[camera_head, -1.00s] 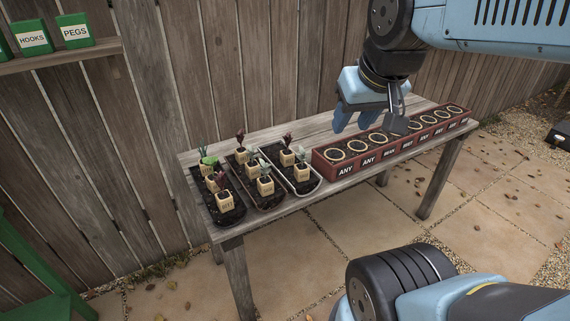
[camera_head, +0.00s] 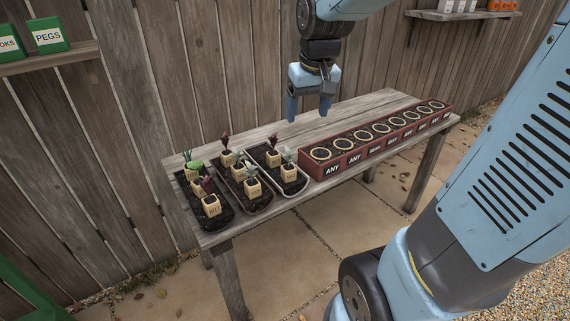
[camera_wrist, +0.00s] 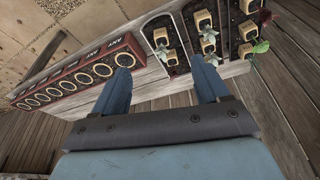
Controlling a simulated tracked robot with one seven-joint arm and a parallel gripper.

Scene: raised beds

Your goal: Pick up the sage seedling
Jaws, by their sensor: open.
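Pale grey-green seedlings in small tan pots fit sage, but their labels are too small to read. One pale seedling (camera_head: 289,155) stands in the right-hand tray (camera_head: 292,194); others, such as a front one (camera_head: 252,171), stand in the middle tray (camera_head: 262,208). In the wrist view a pale seedling (camera_wrist: 163,51) is just ahead of the gap between my fingers. My gripper (camera_head: 309,108) is open and empty, fingers pointing down, above the table's back part, near the right-hand tray. Its two blue fingers (camera_wrist: 162,68) are wide apart in the wrist view.
A red planter (camera_head: 333,168) with several round holes fills the table's right part. The left tray (camera_head: 217,222) holds more potted seedlings, dark-leaved and green. The fence stands close behind the table (camera_head: 365,106). A shelf (camera_head: 50,58) with green boxes is at left.

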